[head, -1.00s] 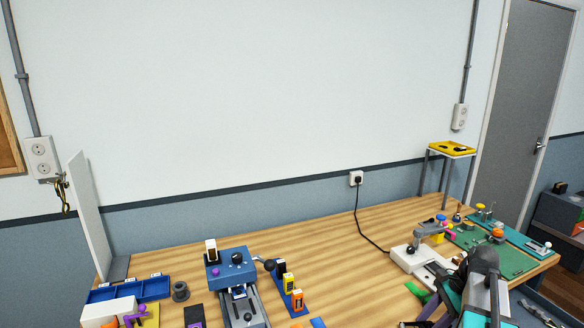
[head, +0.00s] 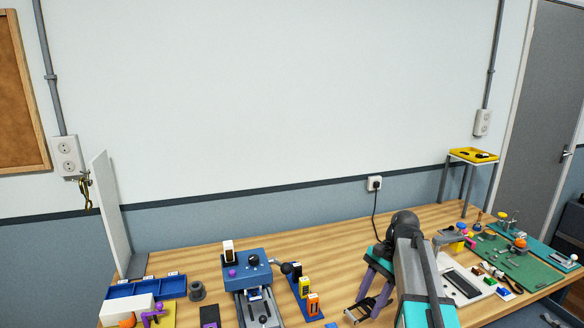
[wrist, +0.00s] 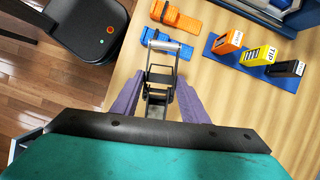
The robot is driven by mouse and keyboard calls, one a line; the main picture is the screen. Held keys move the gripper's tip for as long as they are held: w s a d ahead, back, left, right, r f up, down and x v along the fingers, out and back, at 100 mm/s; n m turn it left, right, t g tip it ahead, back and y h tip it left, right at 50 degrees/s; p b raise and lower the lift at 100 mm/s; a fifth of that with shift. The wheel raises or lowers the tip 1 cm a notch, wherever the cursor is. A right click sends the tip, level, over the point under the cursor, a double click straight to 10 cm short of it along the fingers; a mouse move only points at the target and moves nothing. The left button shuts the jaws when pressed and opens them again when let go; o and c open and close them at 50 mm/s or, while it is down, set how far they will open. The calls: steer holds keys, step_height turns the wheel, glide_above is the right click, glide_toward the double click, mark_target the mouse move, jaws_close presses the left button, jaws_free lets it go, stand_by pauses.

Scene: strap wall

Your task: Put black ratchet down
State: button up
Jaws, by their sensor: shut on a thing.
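The black ratchet (wrist: 159,75) is between the purple fingers of my gripper (wrist: 157,98) in the wrist view. It has a dark metal frame and a pale roller-like handle at its far end. My gripper is shut on it. In the head view, my gripper (head: 372,298) is at the lower middle, with the ratchet (head: 356,309) showing below the fingers. The ratchet is over the wooden bench (head: 338,262); I cannot tell if it touches the top.
Orange (wrist: 178,17) and blue (wrist: 166,43) strap bundles lie just beyond the ratchet. A blue stand (wrist: 262,72) holds orange, yellow and black blocks to the right. The blue vise-like machine (head: 250,272) stands left. Bare bench lies behind my gripper.

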steer(key=a, duration=0.1)
steer(key=w+a+n, duration=0.1)
steer(key=a, duration=0.1)
steer(key=w+a+n+b, duration=0.1)
steer(key=a, duration=0.1)
steer(key=shift+w+a+r+g, duration=0.15)
steer(key=shift+r+g, duration=0.05)
steer(key=shift+g, duration=0.1)
stand_by(0.4)
